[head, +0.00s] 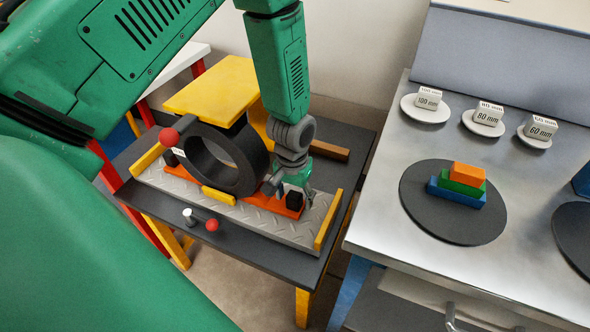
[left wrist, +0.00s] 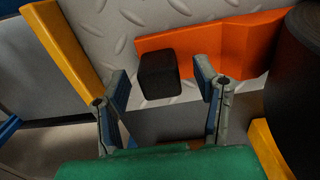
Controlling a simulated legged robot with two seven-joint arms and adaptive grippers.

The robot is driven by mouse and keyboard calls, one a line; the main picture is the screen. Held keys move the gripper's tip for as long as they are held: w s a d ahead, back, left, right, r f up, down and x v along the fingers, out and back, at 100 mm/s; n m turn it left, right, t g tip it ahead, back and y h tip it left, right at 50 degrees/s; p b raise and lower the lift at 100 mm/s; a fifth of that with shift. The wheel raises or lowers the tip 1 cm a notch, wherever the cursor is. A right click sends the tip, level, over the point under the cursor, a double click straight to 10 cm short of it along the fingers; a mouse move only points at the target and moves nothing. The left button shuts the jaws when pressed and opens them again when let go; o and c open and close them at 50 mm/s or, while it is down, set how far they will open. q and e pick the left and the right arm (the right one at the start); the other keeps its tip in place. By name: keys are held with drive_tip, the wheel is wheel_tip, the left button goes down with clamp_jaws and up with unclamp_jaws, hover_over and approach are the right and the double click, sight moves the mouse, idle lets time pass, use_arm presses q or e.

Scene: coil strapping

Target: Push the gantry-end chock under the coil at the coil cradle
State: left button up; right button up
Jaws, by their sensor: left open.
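The dark coil (head: 225,160) stands on its rim on the grey tread-plate cradle (head: 225,208). An orange chock (head: 268,201) lies on the plate at the coil's right side, with a black block (head: 294,199) at its outer end. Another orange chock (head: 181,172) shows at the coil's left. My left gripper (head: 294,190) is low over the right chock's block end. In the left wrist view the black block (left wrist: 160,75) lies between and just ahead of the open fingers (left wrist: 163,85), with the orange chock (left wrist: 215,46) behind it and the coil (left wrist: 304,80) at right. I cannot tell whether the fingers touch the block.
Yellow bars (head: 328,220) edge the cradle. A yellow plate (head: 215,90) stands above the coil. Red-knobbed parts (head: 212,225) sit at the cradle's front and left.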

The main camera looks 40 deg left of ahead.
use_arm(q)
wheel_tip(320, 180, up, 16)
drive_tip(key=d+p, duration=0.2)
drive_tip(key=p, duration=0.3)
drive_tip(key=shift+w+d, duration=0.35)
drive_tip(key=shift+r, duration=0.1)
idle(0.4)
drive_tip(key=s+f+m, duration=0.1)
drive_tip(key=s+f, duration=0.7)
drive_tip(key=s, duration=0.3)
drive_tip(key=s+f+m, duration=0.2)
drive_tip(key=s+f, duration=0.6)
drive_tip(key=s, duration=0.3)
drive_tip(key=shift+s+t, duration=0.25)
drive_tip(key=shift+t, duration=0.05)
drive_tip(key=shift+w+a+f, duration=0.1)
drive_tip(key=shift+w+f, duration=0.05)
